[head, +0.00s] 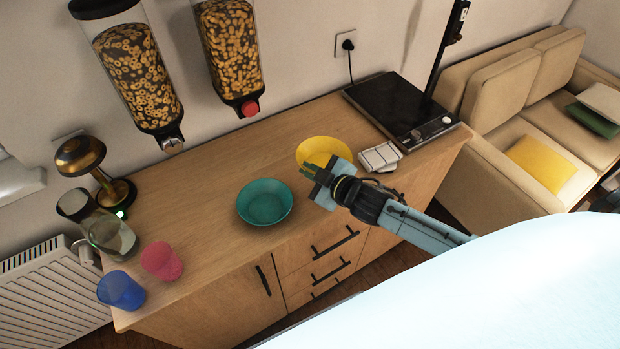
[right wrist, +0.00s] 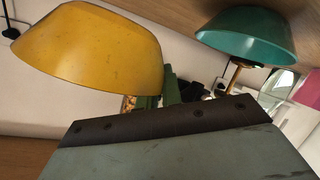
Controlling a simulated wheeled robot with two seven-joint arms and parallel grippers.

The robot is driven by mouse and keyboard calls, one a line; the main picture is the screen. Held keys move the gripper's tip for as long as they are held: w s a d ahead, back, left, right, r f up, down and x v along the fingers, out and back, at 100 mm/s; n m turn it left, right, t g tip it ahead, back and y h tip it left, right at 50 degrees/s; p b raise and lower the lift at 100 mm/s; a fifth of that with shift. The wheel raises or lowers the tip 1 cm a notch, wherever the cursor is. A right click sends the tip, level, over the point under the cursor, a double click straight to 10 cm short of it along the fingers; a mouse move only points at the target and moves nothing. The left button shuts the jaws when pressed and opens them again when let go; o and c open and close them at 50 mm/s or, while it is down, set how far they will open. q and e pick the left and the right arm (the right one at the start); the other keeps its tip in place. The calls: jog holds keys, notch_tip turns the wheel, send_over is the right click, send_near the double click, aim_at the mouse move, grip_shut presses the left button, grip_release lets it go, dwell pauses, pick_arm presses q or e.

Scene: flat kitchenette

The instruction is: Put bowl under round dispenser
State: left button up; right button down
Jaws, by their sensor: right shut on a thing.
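The yellow bowl (head: 322,145) is at the back of the wooden counter, right of the teal bowl (head: 264,202). My right gripper (head: 322,172) is shut on the yellow bowl's near rim. In the right wrist view, the green fingers (right wrist: 156,100) meet the rim of the yellow bowl (right wrist: 90,48). I cannot tell whether this bowl is lifted. The left gripper is not in view.
A pink cup (head: 162,261), blue cup (head: 121,291), glass jug (head: 112,236) and brass lamp (head: 82,158) stand at the left. White coasters (head: 380,157) and a black hob (head: 400,108) are at the right. The counter below the dispensers is clear.

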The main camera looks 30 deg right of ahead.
notch_tip(320, 180, up, 2)
jog(key=shift+r, duration=0.1)
jog(key=s+a+r+m+h+b, duration=0.3)
jog(key=s+r+b, duration=0.2)
jog(key=b, duration=0.4)
jog(key=shift+s+a+r+h+b, duration=0.2)
jog(key=shift+r+h+b, duration=0.1)
jog(key=shift+r, duration=0.6)
